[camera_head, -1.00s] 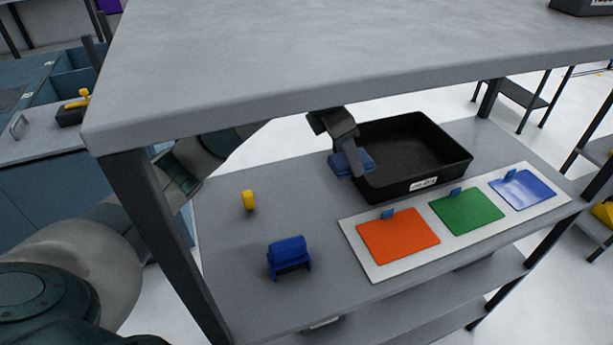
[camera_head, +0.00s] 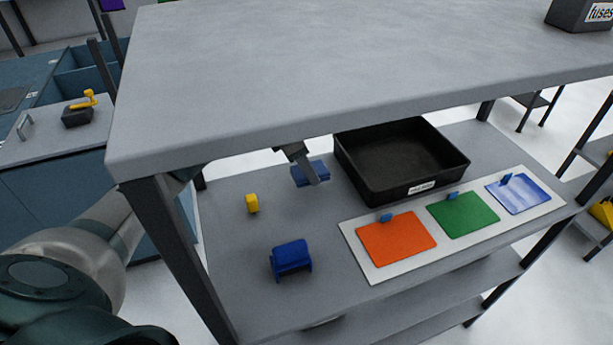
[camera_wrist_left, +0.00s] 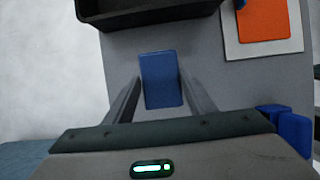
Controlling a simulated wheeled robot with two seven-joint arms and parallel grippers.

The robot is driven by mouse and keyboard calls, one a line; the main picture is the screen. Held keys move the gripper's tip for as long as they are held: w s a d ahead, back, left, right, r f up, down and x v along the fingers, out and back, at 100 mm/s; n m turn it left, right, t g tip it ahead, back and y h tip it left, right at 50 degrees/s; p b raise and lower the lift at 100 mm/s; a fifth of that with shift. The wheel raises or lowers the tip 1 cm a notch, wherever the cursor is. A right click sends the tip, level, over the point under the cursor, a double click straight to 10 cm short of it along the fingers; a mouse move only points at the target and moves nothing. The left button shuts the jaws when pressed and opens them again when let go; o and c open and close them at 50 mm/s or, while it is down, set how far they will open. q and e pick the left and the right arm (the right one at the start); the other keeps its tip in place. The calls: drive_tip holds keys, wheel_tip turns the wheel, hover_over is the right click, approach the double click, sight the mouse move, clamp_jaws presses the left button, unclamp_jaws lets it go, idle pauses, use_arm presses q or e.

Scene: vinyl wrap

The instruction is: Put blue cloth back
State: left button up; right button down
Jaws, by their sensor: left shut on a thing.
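The blue cloth (camera_head: 304,174) is a small folded blue rectangle in the head view, just left of the black bin. It also shows in the left wrist view as a blue rectangle (camera_wrist_left: 161,80) between my fingers. My left gripper (camera_head: 312,178) is shut on it, over the lower shelf; its fingers also show in the left wrist view (camera_wrist_left: 160,92). The upper shelf hides part of my left arm. A blue stand (camera_head: 290,257) with a rounded top sits at the shelf's front left, apart from the gripper. My right gripper is not in view.
A black bin (camera_head: 422,190) stands right of the gripper. In front of it, a white board (camera_head: 380,270) carries orange (camera_head: 396,244), green (camera_head: 463,214) and blue (camera_head: 520,194) sheets. A yellow block (camera_head: 252,204) lies left. The upper shelf (camera_head: 320,75) overhangs closely. Grey shelf around the blue stand is clear.

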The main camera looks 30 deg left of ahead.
use_arm(q)
drive_tip(key=shift+f+p, duration=0.85)
drive_tip(key=shift+f, duration=1.15)
drive_tip(key=shift+f, duration=0.15)
drive_tip(key=o, duration=0.9)
drive_tip(key=shift+o, duration=0.2)
